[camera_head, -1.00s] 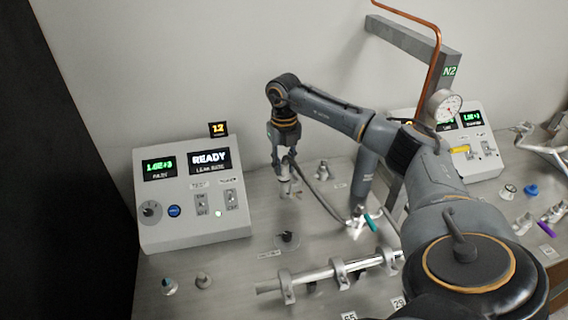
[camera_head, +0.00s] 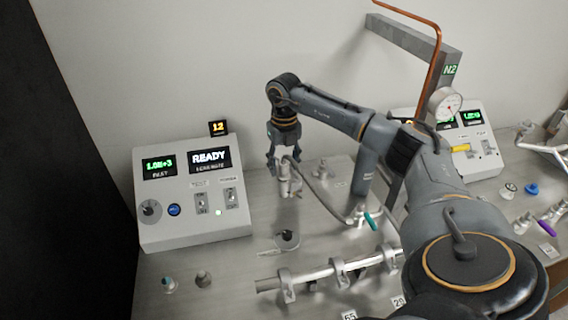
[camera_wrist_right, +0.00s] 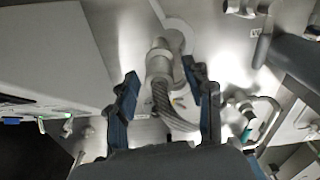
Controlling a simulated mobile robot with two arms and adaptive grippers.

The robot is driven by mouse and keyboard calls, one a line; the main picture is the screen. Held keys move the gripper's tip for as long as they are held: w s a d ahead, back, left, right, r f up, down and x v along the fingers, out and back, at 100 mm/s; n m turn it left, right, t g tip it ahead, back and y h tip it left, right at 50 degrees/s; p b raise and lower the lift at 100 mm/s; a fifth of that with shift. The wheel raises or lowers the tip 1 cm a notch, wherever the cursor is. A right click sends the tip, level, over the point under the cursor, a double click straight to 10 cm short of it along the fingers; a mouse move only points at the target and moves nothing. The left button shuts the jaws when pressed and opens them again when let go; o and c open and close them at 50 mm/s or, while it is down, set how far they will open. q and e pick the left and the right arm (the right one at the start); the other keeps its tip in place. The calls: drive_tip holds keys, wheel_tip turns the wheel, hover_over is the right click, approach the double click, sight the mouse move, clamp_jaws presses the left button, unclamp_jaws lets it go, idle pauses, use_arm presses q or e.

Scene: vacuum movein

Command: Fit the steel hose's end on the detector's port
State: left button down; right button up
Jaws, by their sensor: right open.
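The steel hose (camera_head: 322,198) curves from below my right gripper (camera_head: 284,160) to a fitting on the bench at its right. Its metal end (camera_head: 284,186) is upright below the fingers. In the right wrist view the braided hose (camera_wrist_right: 162,98) and its metal collar (camera_wrist_right: 158,64) lie between my open fingers (camera_wrist_right: 164,90), with gaps on both sides. The detector (camera_head: 192,200) is the light grey console reading READY, left of the gripper. I cannot tell which fitting is its port or whether the hose end is seated on it. My left gripper is not in view.
A round dark disc (camera_head: 287,240) lies on the bench before the gripper. A clamped metal tube (camera_head: 320,273) is in front. Small fittings (camera_head: 169,284) stand at front left. A second console (camera_head: 472,158), a gauge (camera_head: 445,106) and a copper pipe (camera_head: 433,60) are at right.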

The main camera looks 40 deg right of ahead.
wheel_tip(320, 180, up, 12)
idle(0.4)
idle(0.6)
